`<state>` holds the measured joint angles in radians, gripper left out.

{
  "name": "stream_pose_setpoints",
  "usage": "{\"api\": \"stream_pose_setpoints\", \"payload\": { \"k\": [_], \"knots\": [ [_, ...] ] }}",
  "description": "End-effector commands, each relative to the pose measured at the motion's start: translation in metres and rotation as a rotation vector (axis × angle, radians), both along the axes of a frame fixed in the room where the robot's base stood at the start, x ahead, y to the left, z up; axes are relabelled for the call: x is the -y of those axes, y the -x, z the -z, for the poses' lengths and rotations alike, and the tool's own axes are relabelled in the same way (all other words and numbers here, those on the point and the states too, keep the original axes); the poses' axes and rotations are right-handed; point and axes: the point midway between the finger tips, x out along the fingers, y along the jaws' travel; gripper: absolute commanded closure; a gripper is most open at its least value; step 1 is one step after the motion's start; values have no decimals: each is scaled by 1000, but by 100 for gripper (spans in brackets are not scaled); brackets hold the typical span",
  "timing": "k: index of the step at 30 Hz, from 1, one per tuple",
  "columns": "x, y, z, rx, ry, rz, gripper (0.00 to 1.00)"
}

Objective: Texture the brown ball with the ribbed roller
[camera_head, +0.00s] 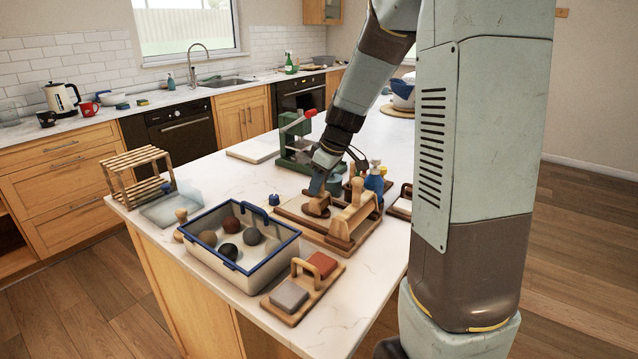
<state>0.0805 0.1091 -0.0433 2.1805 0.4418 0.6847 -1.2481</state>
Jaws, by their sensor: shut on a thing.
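A cream crate with a blue rim (262,264) stands on the island and holds several balls. My gripper (317,190) is behind and to the right of the crate, low over a wooden board (287,212). It is shut on a small wooden tool (316,206). The tool's ribs are too small to make out, so I cannot tell if it is the ribbed roller. My fingers partly hide it. Whether it touches the board is unclear.
A wooden stand (352,218) is right of my gripper, with blue bottles (374,182) behind. A green press (295,140) stands farther back. A board with grey and red blocks (303,289) lies in front. A slatted wooden rack (137,177) is at the left.

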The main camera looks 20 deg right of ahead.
Motion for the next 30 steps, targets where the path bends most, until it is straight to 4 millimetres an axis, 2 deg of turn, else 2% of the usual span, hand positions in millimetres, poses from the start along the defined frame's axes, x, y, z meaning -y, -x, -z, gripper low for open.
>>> {"api": "stream_pose_setpoints", "payload": {
  "k": [30],
  "knots": [
    [-10,-14,0,-1,0,1,100]
  ]
}}
